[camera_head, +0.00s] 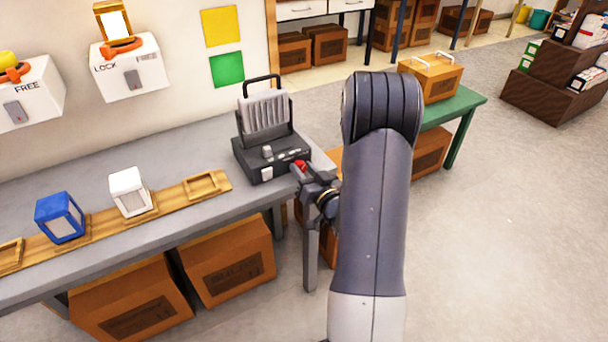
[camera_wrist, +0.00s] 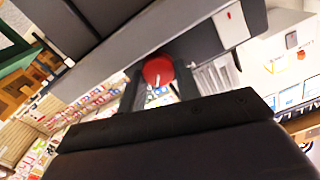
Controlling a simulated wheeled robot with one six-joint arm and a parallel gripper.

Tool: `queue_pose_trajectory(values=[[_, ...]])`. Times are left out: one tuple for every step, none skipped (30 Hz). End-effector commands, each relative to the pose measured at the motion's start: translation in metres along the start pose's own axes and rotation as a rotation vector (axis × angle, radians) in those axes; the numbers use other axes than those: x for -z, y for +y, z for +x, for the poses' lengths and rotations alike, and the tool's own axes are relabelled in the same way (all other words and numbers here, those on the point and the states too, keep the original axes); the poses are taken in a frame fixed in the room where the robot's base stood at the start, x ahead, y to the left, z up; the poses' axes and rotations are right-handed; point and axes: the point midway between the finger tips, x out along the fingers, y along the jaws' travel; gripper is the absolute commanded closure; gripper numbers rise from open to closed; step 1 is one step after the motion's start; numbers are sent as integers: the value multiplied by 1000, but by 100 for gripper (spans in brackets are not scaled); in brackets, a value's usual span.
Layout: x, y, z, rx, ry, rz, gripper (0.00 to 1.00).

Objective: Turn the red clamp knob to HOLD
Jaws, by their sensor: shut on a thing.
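A dark clamp device (camera_head: 270,155) with a grey ribbed upper part and a black handle stands at the right end of the grey workbench. Its red knob (camera_head: 301,165) is at the front right corner, mostly covered by my gripper (camera_head: 304,172). In the wrist view the red knob (camera_wrist: 158,70) sits between the two dark fingers of my gripper (camera_wrist: 160,82). The gripper is shut on the knob. No HOLD marking is readable, so I cannot tell the knob's setting.
A blue block lantern (camera_head: 60,217) and a white one (camera_head: 130,192) stand on a wooden strip (camera_head: 170,201) on the bench (camera_head: 90,170). Wall boxes marked FREE (camera_head: 28,95) and LOCK/FREE (camera_head: 130,68) hang behind. A green table (camera_head: 460,103) carries an orange case (camera_head: 432,77).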

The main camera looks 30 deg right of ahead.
Motion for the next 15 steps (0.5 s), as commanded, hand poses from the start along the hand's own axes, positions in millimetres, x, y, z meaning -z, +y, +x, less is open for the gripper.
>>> queue_pose_trajectory(values=[[-1, 0, 0, 0, 1, 23, 91], [-1, 1, 0, 0, 1, 38, 91], [-1, 1, 0, 0, 1, 55, 91], [-1, 1, 0, 0, 1, 68, 91], [-1, 1, 0, 0, 0, 78, 91], [-1, 1, 0, 0, 0, 92, 91], [-1, 1, 0, 0, 0, 100, 91], [0, 1, 0, 0, 0, 107, 91], [0, 1, 0, 0, 0, 115, 91], [0, 1, 0, 0, 0, 121, 91], [0, 1, 0, 0, -1, 124, 91], [0, 1, 0, 0, -1, 128, 91], [0, 1, 0, 0, -1, 131, 91], [0, 1, 0, 0, -1, 132, 91], [0, 1, 0, 0, -1, 134, 91]])
